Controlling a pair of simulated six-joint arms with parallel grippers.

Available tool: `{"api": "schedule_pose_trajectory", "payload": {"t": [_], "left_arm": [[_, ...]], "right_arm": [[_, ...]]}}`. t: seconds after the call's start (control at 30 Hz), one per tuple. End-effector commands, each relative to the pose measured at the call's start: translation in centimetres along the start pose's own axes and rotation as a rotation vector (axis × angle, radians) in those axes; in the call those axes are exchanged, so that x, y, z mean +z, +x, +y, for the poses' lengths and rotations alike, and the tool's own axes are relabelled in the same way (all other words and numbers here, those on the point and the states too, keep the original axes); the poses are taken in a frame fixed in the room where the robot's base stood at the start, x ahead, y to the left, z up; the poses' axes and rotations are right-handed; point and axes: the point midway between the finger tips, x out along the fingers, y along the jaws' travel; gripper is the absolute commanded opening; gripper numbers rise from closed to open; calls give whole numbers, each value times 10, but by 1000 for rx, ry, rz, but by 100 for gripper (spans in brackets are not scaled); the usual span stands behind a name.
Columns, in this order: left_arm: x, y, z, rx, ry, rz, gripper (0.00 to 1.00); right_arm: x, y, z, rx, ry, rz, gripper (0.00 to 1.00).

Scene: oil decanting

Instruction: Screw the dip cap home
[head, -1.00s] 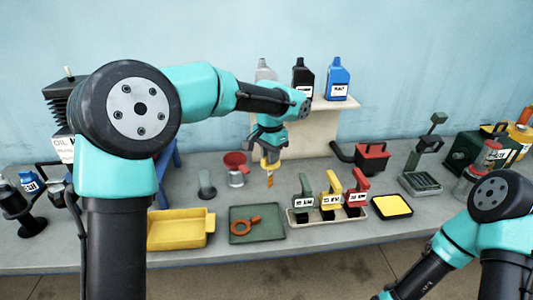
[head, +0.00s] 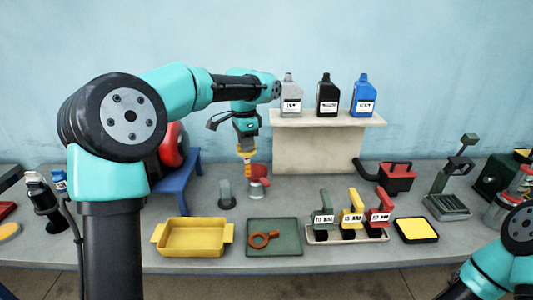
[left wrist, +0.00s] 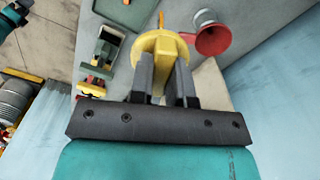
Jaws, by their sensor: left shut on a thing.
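The yellow dip cap (head: 245,154) is held by my left gripper (head: 245,146), which points down above the bench. In the left wrist view, the gripper (left wrist: 163,80) is shut on the cap (left wrist: 160,46); a thin orange-yellow strip shows beyond its disc. In the head view the cap hangs just above and left of a red funnel (head: 258,170), apparently in the air; contact cannot be told. The funnel also shows beside the cap in the left wrist view (left wrist: 211,38). My right gripper is out of view; only its arm shows at lower right.
A red round machine part (head: 173,143) on a blue stand (head: 177,172) is partly behind my left arm. A grey-green post (head: 227,194) stands left of the funnel. A yellow tray (head: 193,239), green tray (head: 288,249) and labelled handles stand in front. Bottles stand on a raised shelf (head: 325,119).

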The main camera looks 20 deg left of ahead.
Motion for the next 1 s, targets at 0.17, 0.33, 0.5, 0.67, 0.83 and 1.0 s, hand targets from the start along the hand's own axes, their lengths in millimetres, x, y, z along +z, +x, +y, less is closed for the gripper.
{"api": "schedule_pose_trajectory", "payload": {"t": [0.17, 0.33, 0.5, 0.67, 0.83, 1.0], "left_arm": [[37, -14, -31, -1, 146, 2, 0], [73, -27, -56, -2, 295, 2, 0], [111, -41, -78, -3, 443, 0, 0], [148, -53, -95, -3, 584, -2, 0], [189, -67, -110, -5, 733, -4, 0], [231, -81, -121, -6, 882, -8, 0]], "right_arm": [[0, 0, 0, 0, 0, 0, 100], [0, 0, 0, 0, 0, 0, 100], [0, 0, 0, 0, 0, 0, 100], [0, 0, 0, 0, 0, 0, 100], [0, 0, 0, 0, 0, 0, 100], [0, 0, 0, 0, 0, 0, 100]]}}
